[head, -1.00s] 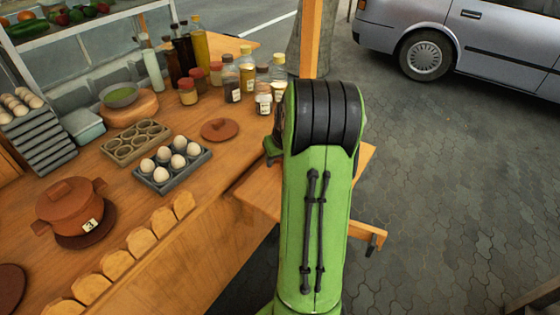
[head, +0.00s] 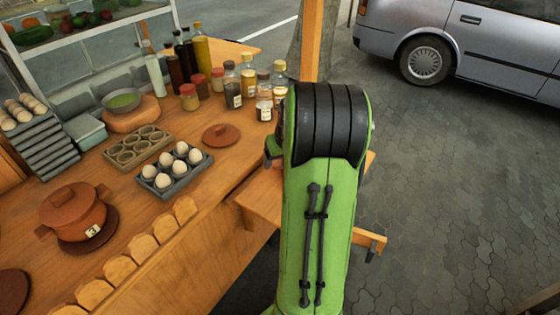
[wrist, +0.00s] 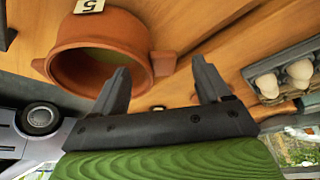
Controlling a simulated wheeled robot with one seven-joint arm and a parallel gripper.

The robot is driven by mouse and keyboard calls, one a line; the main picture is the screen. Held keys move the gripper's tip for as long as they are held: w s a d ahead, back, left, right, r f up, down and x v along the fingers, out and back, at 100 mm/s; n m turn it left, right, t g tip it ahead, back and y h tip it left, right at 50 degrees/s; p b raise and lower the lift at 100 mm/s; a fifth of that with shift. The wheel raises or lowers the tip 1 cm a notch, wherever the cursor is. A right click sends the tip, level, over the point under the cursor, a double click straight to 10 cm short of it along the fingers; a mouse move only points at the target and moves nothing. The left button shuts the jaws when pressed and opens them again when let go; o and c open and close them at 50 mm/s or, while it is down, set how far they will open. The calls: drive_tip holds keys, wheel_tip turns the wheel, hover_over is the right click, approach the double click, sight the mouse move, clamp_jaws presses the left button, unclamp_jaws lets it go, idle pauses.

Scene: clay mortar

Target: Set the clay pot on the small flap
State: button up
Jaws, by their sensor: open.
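In the wrist view an open reddish clay pot (wrist: 149,36) with a label "5" (wrist: 90,5) lies beyond my gripper (wrist: 160,64). The gripper's two dark fingers are apart. One stubby side handle (wrist: 165,63) of the pot shows between the fingertips; I cannot tell whether they touch it. What the pot rests on is not clear. In the head view my green arm hides this pot and most of my gripper. The small flap (head: 256,201) is a low wooden board beside the counter, partly hidden by my arm.
On the counter (head: 120,185) stand a lidded clay pot (head: 70,207) marked "3", an egg tray (head: 174,170), an empty tray (head: 137,146) and several bottles (head: 202,50). A loose clay lid (head: 221,134) lies near my arm. Open paving lies right, with a parked car (head: 470,45).

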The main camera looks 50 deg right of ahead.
drive_tip(key=p+v, duration=0.2)
drive_tip(key=v, duration=0.6)
drive_tip(key=a+r+n, duration=0.1)
drive_tip(key=a+r, duration=0.2)
drive_tip(key=a, duration=0.6)
drive_tip(key=a+r+n, duration=0.2)
drive_tip(key=a+r, duration=0.1)
drive_tip(key=a, duration=0.6)
drive_tip(key=s+a+n+t+y, duration=0.1)
drive_tip(key=s+a+n+y, duration=0.1)
drive_tip(key=s+a, duration=0.9)
drive_tip(key=shift+s+a+f+n+t, duration=0.2)
drive_tip(key=shift+a+f+n+t, duration=0.25)
drive_tip(key=shift+a, duration=0.65)
